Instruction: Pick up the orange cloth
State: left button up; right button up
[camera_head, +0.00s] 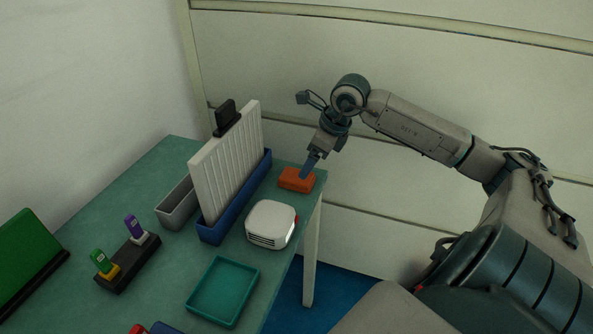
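The orange cloth (295,181) is a small, folded-looking block on the green table, near its back right corner. My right gripper (306,172) comes down from the upper right with its fingers pointing at the cloth. The fingertips overlap the cloth's upper right part in the picture. I cannot tell whether they touch it or hover just above, nor whether they are open or shut. My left gripper is not in view.
A white ribbed panel (228,160) stands in a blue tray (237,207) left of the cloth. A white rounded device (271,223) sits in front of it. A teal tray (223,291) lies nearer. The table's right edge is close to the cloth.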

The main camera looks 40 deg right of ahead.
aim_at(297, 179)
jog(key=shift+x, duration=1.3)
jog(key=shift+w+a+f, duration=0.2)
jog(key=shift+w+f, duration=0.1)
jog(key=shift+f, duration=0.1)
jog(key=x, duration=0.2)
jog(key=b+x, duration=0.1)
jog(key=x, duration=0.1)
jog(key=shift+w+r, duration=0.15)
jog(key=shift+w, duration=0.1)
jog(key=shift+b, duration=0.3)
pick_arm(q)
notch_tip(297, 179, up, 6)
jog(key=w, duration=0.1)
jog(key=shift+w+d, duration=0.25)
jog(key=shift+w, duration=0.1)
pick_arm(e)
jog(key=c, duration=1)
jog(key=shift+c, duration=0.2)
